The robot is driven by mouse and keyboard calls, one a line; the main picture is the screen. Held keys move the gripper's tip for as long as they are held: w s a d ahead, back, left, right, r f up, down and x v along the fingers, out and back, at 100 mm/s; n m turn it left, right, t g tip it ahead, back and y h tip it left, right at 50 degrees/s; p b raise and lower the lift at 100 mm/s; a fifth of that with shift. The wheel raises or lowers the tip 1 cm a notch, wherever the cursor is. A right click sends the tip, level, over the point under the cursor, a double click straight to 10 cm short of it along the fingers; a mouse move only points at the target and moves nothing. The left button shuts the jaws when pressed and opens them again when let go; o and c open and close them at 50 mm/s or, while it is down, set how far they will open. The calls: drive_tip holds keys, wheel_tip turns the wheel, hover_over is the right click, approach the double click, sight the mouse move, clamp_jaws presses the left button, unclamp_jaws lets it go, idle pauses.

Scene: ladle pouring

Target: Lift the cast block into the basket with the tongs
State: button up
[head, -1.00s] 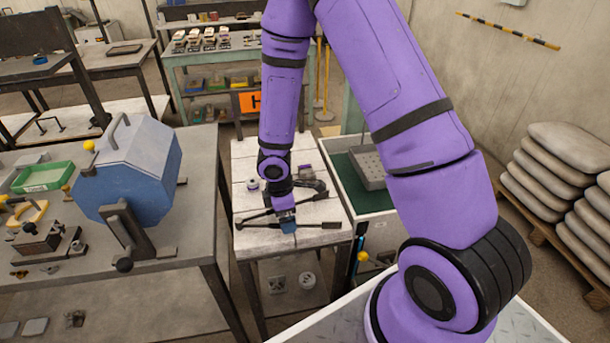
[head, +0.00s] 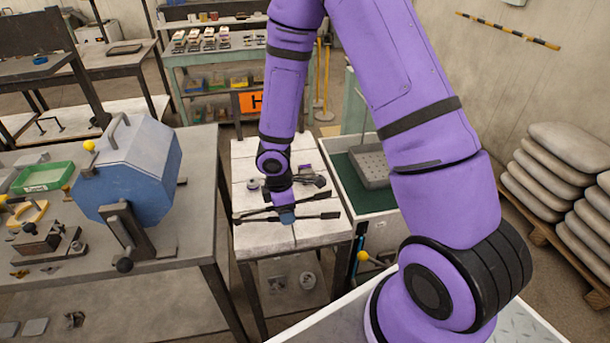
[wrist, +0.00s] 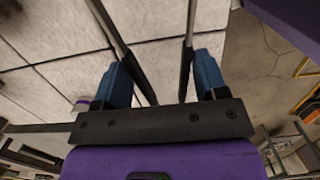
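My gripper (head: 286,215) is over the pale table in the head view, with its blue fingers around the dark tongs (head: 318,216). In the wrist view the two fingers of my gripper (wrist: 161,78) stand apart with the two bars of the tongs (wrist: 187,45) between them, each bar against a finger. The bars are spread and run up out of the picture. The tongs' far end is not clear. The basket (head: 371,167), a grey perforated tray, is in the green-lined bin to the right. I cannot clearly make out the cast block.
Small dark parts (head: 312,180) and a small round piece (head: 252,184) lie on the pale table (head: 262,238) behind the gripper. The bin's wall (head: 376,214) stands right of it. A bench with a blue housing (head: 140,175) is at the left. Stacked sacks (head: 545,190) are far right.

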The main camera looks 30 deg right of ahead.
wheel_tip(320, 180, up, 10)
idle(0.6)
drive_tip(key=shift+r, duration=0.1)
